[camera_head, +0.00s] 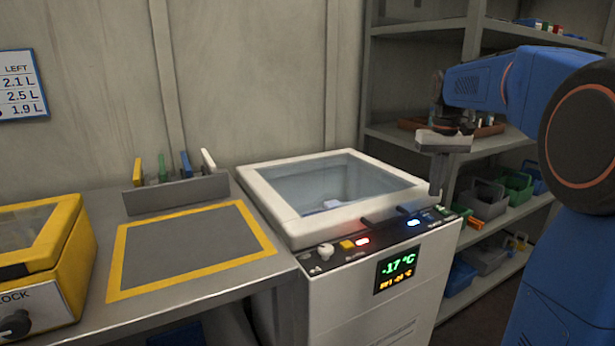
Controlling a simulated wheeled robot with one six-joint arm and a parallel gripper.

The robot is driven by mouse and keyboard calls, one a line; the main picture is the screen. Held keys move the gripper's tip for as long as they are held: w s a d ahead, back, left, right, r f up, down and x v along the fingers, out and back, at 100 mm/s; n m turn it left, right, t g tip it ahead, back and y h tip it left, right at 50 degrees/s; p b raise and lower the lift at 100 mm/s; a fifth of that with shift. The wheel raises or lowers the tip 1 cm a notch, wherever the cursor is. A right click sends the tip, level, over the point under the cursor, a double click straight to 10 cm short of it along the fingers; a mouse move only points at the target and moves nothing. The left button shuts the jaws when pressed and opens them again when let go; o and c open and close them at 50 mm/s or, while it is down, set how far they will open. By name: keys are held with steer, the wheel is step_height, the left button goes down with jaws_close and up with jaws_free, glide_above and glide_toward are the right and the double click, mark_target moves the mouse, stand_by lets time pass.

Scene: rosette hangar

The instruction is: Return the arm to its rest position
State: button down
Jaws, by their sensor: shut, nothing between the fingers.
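My blue arm (480,84) comes in from the right edge and is raised, bent, in front of the shelving.
The white freezer (279,211) has a closed glass lid and a lit panel reading about -17 °C. Left of it stands a grey bench (200,298) with a yellow-bordered mat (262,230) and a yellow box (62,250). Shelves (385,131) with bins fill the right.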

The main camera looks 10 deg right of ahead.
steer(key=s+a+f+n+t, duration=0.1)
steer(key=s+a+f, duration=0.1)
steer(key=s+a, duration=0.45)
steer(key=s+a+f+t, duration=0.15)
steer(key=s+a, duration=0.25)
steer(key=s, duration=0.5)
steer(key=s+a+f+t, duration=0.1)
steer(key=s+a+f, duration=0.1)
steer(key=s+f, duration=0.4)
steer(key=s+a+f+n+t, duration=0.1)
steer(key=s+a+f, duration=0.2)
steer(key=s+f, duration=0.3)
steer(key=shift+s, duration=1.25)
